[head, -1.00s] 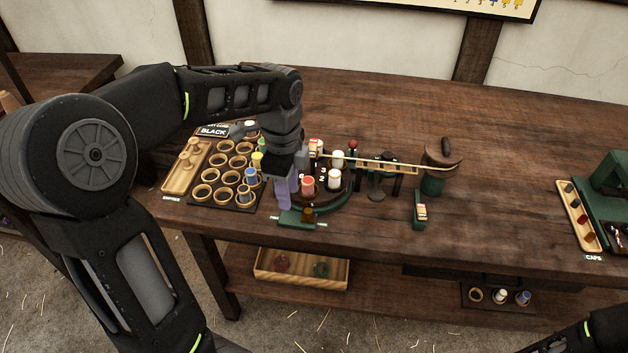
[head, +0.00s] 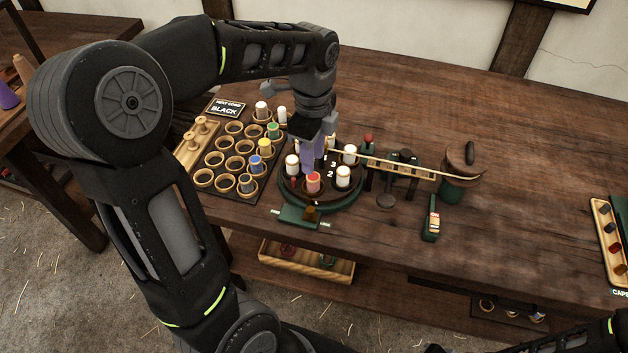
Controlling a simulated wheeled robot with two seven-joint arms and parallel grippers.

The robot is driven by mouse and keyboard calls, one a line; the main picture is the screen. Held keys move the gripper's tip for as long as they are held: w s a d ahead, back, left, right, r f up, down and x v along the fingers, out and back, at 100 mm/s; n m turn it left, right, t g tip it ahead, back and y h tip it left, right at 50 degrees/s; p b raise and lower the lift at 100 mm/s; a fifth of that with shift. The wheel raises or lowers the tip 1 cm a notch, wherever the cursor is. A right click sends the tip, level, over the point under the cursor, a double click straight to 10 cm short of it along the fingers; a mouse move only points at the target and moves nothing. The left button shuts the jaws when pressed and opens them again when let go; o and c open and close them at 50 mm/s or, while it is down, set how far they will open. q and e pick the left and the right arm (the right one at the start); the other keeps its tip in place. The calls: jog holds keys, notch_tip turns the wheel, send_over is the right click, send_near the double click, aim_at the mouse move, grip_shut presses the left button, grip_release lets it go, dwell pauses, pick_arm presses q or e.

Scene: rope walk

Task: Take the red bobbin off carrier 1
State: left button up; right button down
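The red bobbin (head: 313,183) stands upright on the front of the round green-rimmed carrier machine (head: 347,205). White bobbins stand around it, at the left (head: 292,164), back right (head: 349,154) and right (head: 343,177). Numbers 3 and 2 show on the dark disc; I see no number 1. My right gripper is out of view; only part of that arm shows at lower right.
A dark rack of ring holders (head: 229,171) with several coloured bobbins stands left of the machine, beside a wooden tray (head: 184,152). A cord runs right to a post with a round wooden top (head: 461,161). A green block (head: 431,222) stands in front. The right tabletop is mostly clear.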

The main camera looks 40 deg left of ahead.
aim_at(313, 177)
pick_arm(q)
jog(key=shift+f, duration=0.55)
notch_tip(313, 177, down, 5)
jog(key=shift+f+p, duration=0.15)
jog(key=shift+p, duration=0.35)
jog(key=shift+c, duration=0.2)
grip_shut()
